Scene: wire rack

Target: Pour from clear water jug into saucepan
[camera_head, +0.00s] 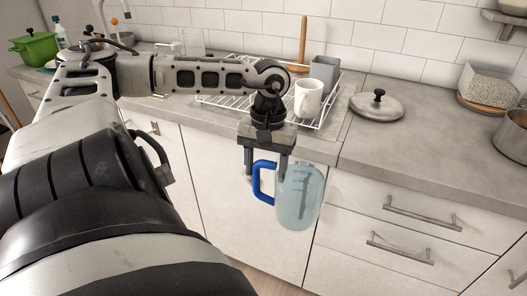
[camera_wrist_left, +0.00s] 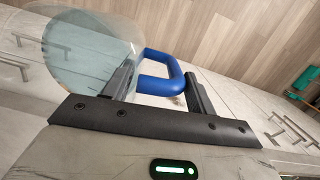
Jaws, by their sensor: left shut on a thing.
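My left gripper (camera_head: 267,160) is shut on the blue handle of the clear water jug (camera_head: 299,198). It holds the jug in the air in front of the counter's front edge, before the white cabinets. The jug looks roughly upright in the head view, with bluish water in it. In the left wrist view the jug (camera_wrist_left: 85,50) is at upper left and its blue handle lies between the fingers (camera_wrist_left: 160,85). A metal saucepan (camera_head: 511,137) stands on the counter at the right edge, partly cut off. My right gripper is not in view.
A white wire rack (camera_head: 213,99) on the counter holds a white mug (camera_head: 308,97) and a grey cup (camera_head: 325,70). A lid (camera_head: 377,104) lies right of it. A container of grains (camera_head: 488,88) stands behind the saucepan. The counter between lid and saucepan is clear.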

